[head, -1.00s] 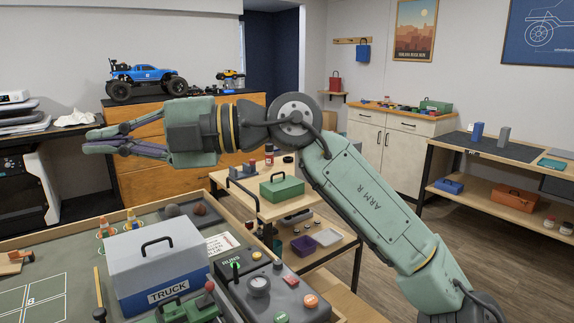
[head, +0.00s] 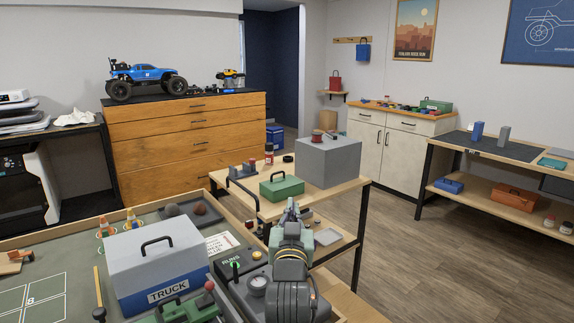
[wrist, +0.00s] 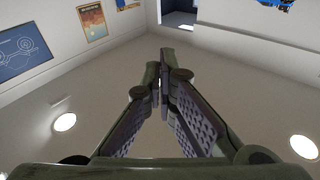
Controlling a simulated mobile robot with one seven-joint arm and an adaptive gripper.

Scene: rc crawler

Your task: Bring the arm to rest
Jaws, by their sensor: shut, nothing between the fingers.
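My gripper shows in the wrist view (wrist: 160,75) with its two fingers brought together at the tips and nothing between them. Behind the fingers are wall, ceiling lights and the posters. In the head view my arm is folded low at the bottom centre, in front of the wooden cart (head: 345,187). Its green end stands up near the green toolbox (head: 282,188), and the fingertips cannot be made out clearly there.
The workbench at the front left holds a blue and grey TRUCK box (head: 158,262) and a control box with a joystick (head: 257,285). A large grey box (head: 328,160) stands on the cart. A blue truck (head: 146,78) sits on the wooden drawers. Floor at right is clear.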

